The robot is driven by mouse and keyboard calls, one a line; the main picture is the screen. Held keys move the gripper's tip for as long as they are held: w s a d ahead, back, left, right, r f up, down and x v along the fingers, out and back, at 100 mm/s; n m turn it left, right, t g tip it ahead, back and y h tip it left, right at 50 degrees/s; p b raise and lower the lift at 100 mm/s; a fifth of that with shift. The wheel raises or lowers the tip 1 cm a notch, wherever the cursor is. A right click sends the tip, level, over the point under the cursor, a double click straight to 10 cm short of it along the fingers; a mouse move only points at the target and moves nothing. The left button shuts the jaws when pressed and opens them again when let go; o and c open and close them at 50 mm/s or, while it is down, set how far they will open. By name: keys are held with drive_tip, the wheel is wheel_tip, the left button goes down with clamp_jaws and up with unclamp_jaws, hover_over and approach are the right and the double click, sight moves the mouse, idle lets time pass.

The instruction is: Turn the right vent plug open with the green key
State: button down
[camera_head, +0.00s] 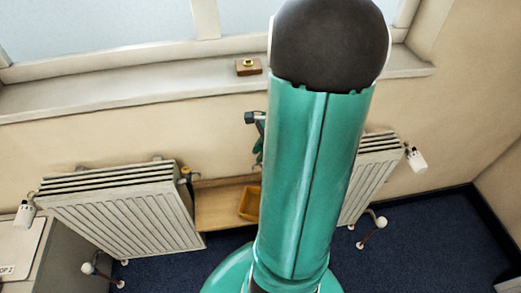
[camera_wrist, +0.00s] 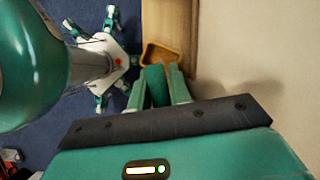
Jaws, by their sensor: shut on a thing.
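My gripper (camera_wrist: 160,78) points down toward a wooden shelf in the wrist view, with its two green fingers closed around a green piece (camera_wrist: 156,88), which looks like the green key. Its lower end is not clear. In the head view, a small part of my gripper (camera_head: 258,152) shows left of my arm, above the shelf and apart from both radiators. The right radiator (camera_head: 368,180) stands partly behind my arm. Its vent plug is not visible, and its left end is hidden by my arm.
The left radiator (camera_head: 125,215) has a small brass fitting (camera_head: 187,172) at its right end. An orange-brown tray (camera_head: 249,203) sits on the wooden shelf (camera_head: 215,207) between the radiators. A wooden block with a brass piece (camera_head: 248,66) lies on the windowsill (camera_head: 150,88).

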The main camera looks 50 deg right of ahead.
drive_tip(key=shift+s+a+f+n+g+y, duration=0.1)
drive_tip(key=shift+n+g+y, duration=0.1)
drive_tip(key=shift+n, duration=0.4)
drive_tip(key=shift+s+n+g+y, duration=0.1)
drive_tip(key=shift+n+g, duration=0.1)
drive_tip(key=shift+n, duration=0.4)
drive_tip(key=shift+n+g, duration=0.3)
drive_tip(key=shift+n, duration=0.4)
drive_tip(key=shift+s+n, duration=0.1)
drive_tip(key=shift+n, duration=0.3)
drive_tip(key=shift+g, duration=0.3)
